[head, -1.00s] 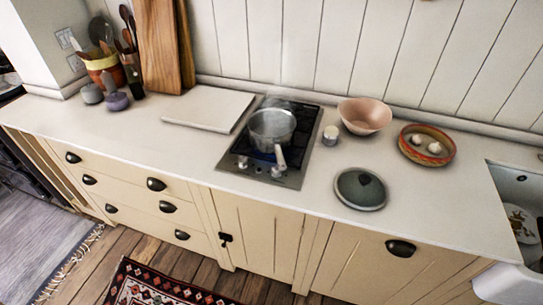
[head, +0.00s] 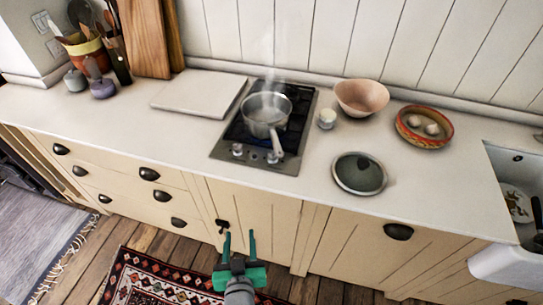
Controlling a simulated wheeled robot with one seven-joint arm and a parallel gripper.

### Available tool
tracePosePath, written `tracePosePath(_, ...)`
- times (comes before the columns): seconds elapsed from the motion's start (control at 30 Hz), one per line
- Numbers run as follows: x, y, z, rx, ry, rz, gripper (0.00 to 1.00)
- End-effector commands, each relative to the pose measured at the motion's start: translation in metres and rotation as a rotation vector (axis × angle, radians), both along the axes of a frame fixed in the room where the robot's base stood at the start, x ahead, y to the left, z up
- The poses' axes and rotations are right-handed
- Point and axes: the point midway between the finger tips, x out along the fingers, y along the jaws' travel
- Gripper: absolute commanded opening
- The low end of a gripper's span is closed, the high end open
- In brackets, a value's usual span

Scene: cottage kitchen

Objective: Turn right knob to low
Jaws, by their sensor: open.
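The cooktop (head: 225,154) is a narrow dark hob with a steel front strip, set in the counter. Its right knob (head: 273,157) sits on the front strip, partly beside the pot's handle end. Its left knob (head: 238,150) is on the same strip. A steel saucepan (head: 265,112) stands on the hob with its handle pointing to the front right, near the right knob; steam rises above it. My gripper (head: 239,242) has green fingers, is open and empty, and is in front of the cabinet, below and well apart from the knobs. The knob's setting is too small to read.
A grey-green lid (head: 359,174) lies on the counter right of the hob. A small white jar (head: 327,118), a pink bowl (head: 361,97) and a red-rimmed dish (head: 424,127) stand behind it. A white board (head: 198,93) lies left. The front counter edge is clear.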

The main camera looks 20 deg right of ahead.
Motion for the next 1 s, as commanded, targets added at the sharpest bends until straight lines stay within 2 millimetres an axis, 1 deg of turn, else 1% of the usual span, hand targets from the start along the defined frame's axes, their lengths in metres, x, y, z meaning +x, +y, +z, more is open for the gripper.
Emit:
tracePosePath(0.03,0.017,-0.007,0.011,-0.003,-0.005,-0.023,0.43)
tracePosePath(0.1,0.034,-0.018,0.022,-0.006,0.002,-0.059,0.43)
tracePosePath(0.17,0.049,-0.027,0.033,-0.006,0.007,-0.089,0.43)
tracePosePath(0.3,0.077,-0.051,0.062,-0.005,0.016,-0.172,0.43)
tracePosePath(0.43,0.097,-0.073,0.091,-0.002,0.022,-0.251,0.43)
tracePosePath(0.5,0.104,-0.082,0.105,0.002,0.023,-0.288,0.43)
tracePosePath(0.6,0.11,-0.095,0.122,0.007,0.024,-0.333,0.43)
tracePosePath(0.7,0.113,-0.101,0.133,0.012,0.025,-0.363,0.43)
tracePosePath(0.8,0.115,-0.105,0.137,0.014,0.026,-0.379,0.43)
tracePosePath(0.87,0.118,-0.107,0.138,0.014,0.027,-0.382,0.43)
tracePosePath(1.0,0.129,-0.115,0.132,0.015,0.028,-0.383,0.43)
